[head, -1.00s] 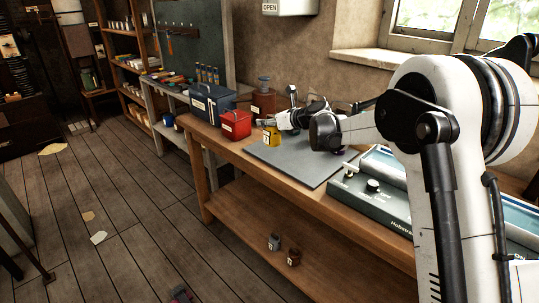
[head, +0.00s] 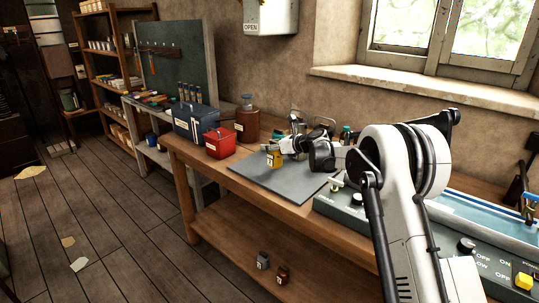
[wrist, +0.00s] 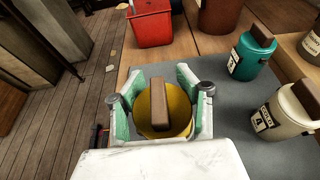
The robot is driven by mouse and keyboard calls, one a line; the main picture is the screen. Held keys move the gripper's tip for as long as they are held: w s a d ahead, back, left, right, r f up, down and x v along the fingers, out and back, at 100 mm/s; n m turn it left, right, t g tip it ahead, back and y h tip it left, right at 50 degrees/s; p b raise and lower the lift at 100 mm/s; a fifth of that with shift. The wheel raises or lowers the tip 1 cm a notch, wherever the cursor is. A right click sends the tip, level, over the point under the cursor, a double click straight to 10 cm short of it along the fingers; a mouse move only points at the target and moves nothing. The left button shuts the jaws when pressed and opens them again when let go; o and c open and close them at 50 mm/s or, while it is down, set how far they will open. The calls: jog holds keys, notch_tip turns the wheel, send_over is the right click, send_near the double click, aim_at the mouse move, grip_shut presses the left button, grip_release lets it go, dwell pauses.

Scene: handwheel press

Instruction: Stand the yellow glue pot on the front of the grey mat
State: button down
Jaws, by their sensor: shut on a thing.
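The yellow glue pot (head: 274,159) has a brown block-like top and a white label. My gripper (head: 281,150) is shut on it, and in the wrist view the fingers with green pads (wrist: 160,108) grip the pot (wrist: 181,109) from both sides. The pot is over the left part of the grey mat (head: 262,184). I cannot tell whether its base touches the mat. The mat also shows in the wrist view (wrist: 230,98). The pot's lower part is hidden there.
A teal pot (wrist: 247,60) and a cream pot (wrist: 283,115) stand right of the gripper in the wrist view. A red box (head: 219,143), blue toolbox (head: 196,124) and brown jar (head: 247,125) stand to the left. A green machine (head: 350,205) borders the mat's right. The mat's near strip is clear.

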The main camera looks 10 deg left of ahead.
aim_at(269, 154)
jog(key=shift+f, duration=1.85)
jog(key=shift+f, duration=0.2)
jog(key=c, duration=1.1)
grip_release()
jog(key=shift+r, duration=0.1)
jog(key=shift+d+r, duration=0.1)
jog(key=shift+r, duration=0.05)
jog(key=v, duration=1.1)
jog(key=shift+s+d+r, duration=0.1)
jog(key=shift+s+d, duration=0.2)
jog(key=shift+r, duration=0.1)
